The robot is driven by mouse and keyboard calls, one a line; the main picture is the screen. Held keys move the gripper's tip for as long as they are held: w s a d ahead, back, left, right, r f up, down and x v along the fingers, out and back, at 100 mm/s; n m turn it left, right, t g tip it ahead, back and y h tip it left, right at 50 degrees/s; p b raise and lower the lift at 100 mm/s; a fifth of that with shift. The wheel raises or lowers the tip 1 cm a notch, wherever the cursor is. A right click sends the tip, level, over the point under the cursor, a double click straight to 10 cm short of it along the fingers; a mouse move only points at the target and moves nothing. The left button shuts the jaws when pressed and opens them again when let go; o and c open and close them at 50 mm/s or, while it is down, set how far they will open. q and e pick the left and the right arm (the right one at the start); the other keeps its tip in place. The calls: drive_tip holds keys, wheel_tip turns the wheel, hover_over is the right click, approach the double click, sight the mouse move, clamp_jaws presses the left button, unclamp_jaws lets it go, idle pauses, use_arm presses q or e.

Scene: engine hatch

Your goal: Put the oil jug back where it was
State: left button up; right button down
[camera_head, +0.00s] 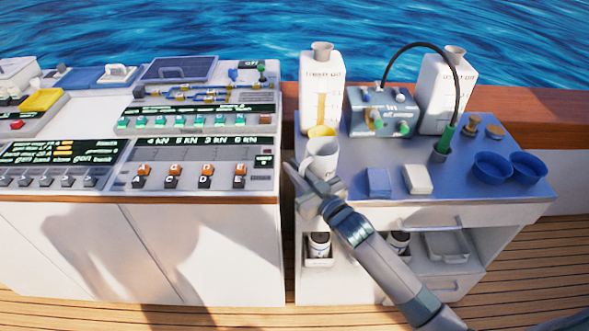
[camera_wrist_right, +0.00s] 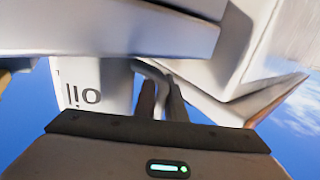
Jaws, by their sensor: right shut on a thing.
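The oil jug (camera_head: 321,160) is a small white jug at the left end of the blue-topped side bench. It looks upright. My right gripper (camera_head: 322,194) is at its near side and is shut on it. Whether the jug's base touches the bench top cannot be told, since the gripper hides it. In the right wrist view the jug (camera_wrist_right: 88,95) shows its "oil" lettering, upside down, and the dark fingers of my right gripper (camera_wrist_right: 161,98) close on its handle. My left gripper is not in view.
A pump unit (camera_head: 382,112), a second canister (camera_head: 446,92) and blue bowls (camera_head: 491,167) stand rightward. A blue cloth stack (camera_head: 378,183) and white block (camera_head: 417,179) lie near the front.

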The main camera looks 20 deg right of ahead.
drive_tip(key=shift+f, duration=0.1)
drive_tip(key=c, duration=2.1)
unclamp_jaws()
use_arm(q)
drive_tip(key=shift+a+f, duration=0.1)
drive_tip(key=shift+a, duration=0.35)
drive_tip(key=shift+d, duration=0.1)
